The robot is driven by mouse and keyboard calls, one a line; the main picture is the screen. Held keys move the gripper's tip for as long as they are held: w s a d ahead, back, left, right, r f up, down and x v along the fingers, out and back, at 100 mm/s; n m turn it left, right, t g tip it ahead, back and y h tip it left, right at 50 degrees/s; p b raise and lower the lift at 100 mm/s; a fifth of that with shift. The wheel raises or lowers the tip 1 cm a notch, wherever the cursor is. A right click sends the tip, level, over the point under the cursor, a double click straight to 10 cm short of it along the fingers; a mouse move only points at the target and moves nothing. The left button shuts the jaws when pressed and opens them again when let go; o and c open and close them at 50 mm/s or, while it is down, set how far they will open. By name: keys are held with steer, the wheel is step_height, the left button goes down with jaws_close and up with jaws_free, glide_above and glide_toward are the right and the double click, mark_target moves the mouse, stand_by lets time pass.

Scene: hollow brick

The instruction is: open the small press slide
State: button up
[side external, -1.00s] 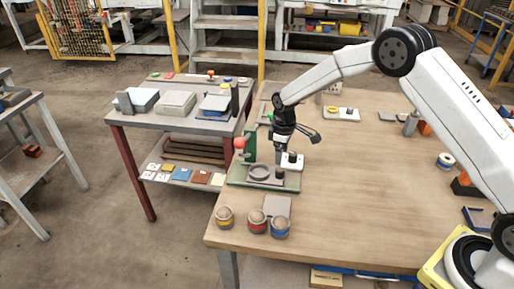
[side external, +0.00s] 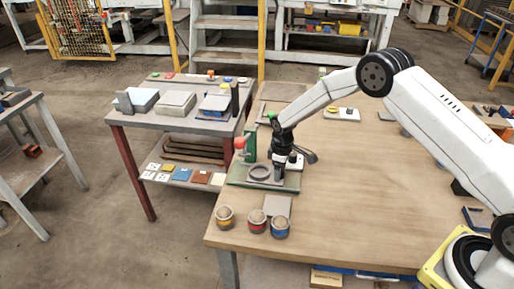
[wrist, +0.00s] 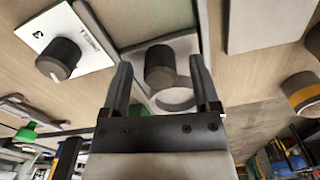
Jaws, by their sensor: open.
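The small press has a green base (side external: 238,180), a green upright with a red ball, and a grey slide with a round ring (side external: 259,172). In the wrist view the slide (wrist: 188,42) carries a dark round knob (wrist: 159,66), with the ring (wrist: 178,98) beside it. My gripper (wrist: 161,75) is open, with one finger on each side of the knob. Whether the fingers touch it I cannot tell. In the side view my gripper (side external: 280,177) is low over the right part of the press and hides the knob.
A white plate with a black knob (wrist: 58,60) stands beside the press, close to my gripper. Several jars with coloured bands (side external: 257,222) and a grey plate (side external: 277,206) are in front of the press. The table's middle right (side external: 380,190) is clear.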

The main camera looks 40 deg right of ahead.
steer(key=shift+f, duration=0.25)
jaws_close()
stand_by(1.4)
